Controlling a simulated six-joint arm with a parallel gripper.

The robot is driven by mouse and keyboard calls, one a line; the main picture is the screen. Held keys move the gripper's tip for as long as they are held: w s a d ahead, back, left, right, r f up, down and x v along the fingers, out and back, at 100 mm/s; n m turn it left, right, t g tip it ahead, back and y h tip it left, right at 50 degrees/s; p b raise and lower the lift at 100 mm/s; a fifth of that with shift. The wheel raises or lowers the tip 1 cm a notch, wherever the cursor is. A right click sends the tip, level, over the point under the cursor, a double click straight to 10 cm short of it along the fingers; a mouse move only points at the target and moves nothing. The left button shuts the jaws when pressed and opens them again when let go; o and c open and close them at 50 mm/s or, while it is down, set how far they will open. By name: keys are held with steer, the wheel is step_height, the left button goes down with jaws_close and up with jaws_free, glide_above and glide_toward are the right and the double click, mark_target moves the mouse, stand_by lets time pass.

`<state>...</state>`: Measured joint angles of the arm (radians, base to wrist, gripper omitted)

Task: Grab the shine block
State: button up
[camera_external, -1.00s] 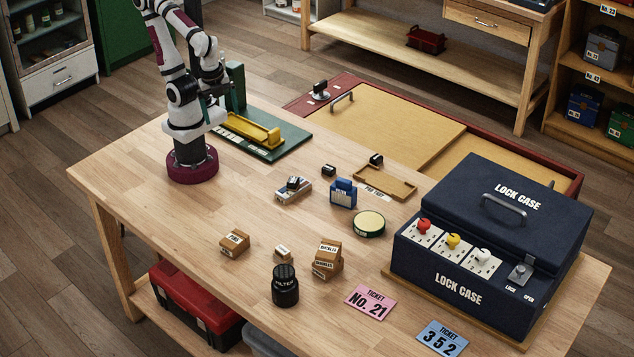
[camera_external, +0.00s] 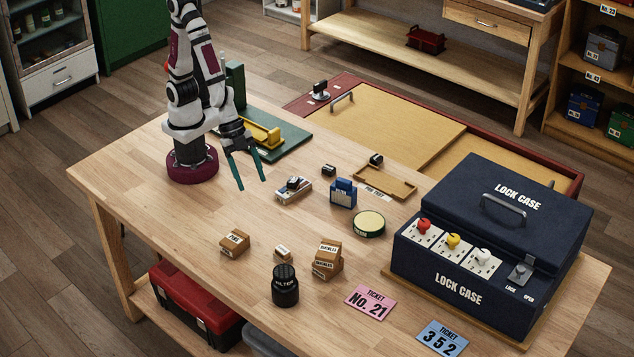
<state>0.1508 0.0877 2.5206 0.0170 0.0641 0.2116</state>
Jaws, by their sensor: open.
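No label that I can read says shine, so I cannot tell which block is the shine block. Candidates on the table are a tan block with a label (camera_external: 235,243), a small pale block (camera_external: 282,252), a stack of two tan labelled blocks (camera_external: 327,259), and a blue block with a pale label (camera_external: 343,194). A white and blue block (camera_external: 293,189) has a dark piece on top. My gripper (camera_external: 252,184) has teal fingers, spread apart and empty, pointing down above the table, left of the white and blue block.
A dark filter jar (camera_external: 285,288) stands near the front edge. A round green tin (camera_external: 369,224) and a wooden tray (camera_external: 385,183) lie to the right. A large navy lock case (camera_external: 450,282) fills the right end. The table's left part is clear.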

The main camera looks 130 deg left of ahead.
mark_target(282, 249)
steer(key=w+d+f+t, duration=0.1)
steer(key=w+f+t, duration=0.1)
steer(key=f, duration=0.1)
steer(key=w+d+f+n+t+h, duration=0.1)
steer(key=w+d+f+t, duration=0.1)
steer(key=w, duration=0.1)
steer(key=w+d+f+n+t, duration=0.1)
steer(key=w+d+f+t, duration=0.1)
steer(key=w+f, duration=0.1)
steer(key=shift+w+d+f+t, duration=0.1)
steer(key=shift+d+f+t, duration=0.1)
steer(key=shift+f+t, duration=0.1)
steer(key=shift+a+f+n+t, duration=0.3)
steer(key=shift+f+n+t, duration=0.1)
steer(key=shift+n+t, duration=0.25)
steer(key=x, duration=0.7)
steer(key=shift+w+a, duration=0.15)
jaws_close()
